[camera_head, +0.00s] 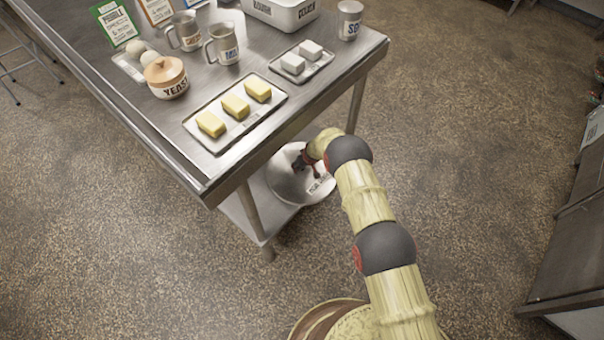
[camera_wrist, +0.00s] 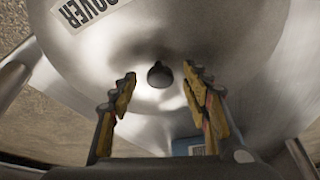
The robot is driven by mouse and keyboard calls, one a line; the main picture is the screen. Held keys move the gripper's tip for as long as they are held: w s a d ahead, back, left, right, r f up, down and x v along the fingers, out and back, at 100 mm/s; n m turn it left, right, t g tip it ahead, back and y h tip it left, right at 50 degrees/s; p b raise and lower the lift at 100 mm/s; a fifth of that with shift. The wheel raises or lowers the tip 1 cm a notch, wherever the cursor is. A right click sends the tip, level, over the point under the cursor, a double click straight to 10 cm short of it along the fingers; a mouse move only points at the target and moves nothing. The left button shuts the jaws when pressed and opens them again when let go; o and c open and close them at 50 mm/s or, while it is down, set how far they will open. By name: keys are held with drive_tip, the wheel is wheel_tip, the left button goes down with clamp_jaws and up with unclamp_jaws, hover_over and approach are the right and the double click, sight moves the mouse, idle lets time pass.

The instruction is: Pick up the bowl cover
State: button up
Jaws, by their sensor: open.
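The bowl cover (camera_head: 289,181) is a round, shiny metal lid on the lower shelf under the steel table, with a white label on it. In the wrist view the cover (camera_wrist: 215,40) fills most of the picture, with its label reading "COVER" at the top left. Its dark round knob (camera_wrist: 160,74) stands between my fingertips. My gripper (camera_wrist: 158,88) is open, one finger to each side of the knob, with gaps showing on both sides. In the head view my gripper (camera_head: 306,163) is over the cover, partly hidden by the table edge and my arm.
The steel table (camera_head: 150,115) overhangs the lower shelf (camera_head: 237,210), and a table leg (camera_head: 256,210) stands left of the cover. On top are a tray (camera_head: 262,118) with butter blocks, a yeast pot (camera_head: 166,77), mugs and a white tub (camera_head: 282,12). Open floor lies to the right.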

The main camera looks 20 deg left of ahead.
drive_tip(key=shift+c, duration=1)
clamp_jaws()
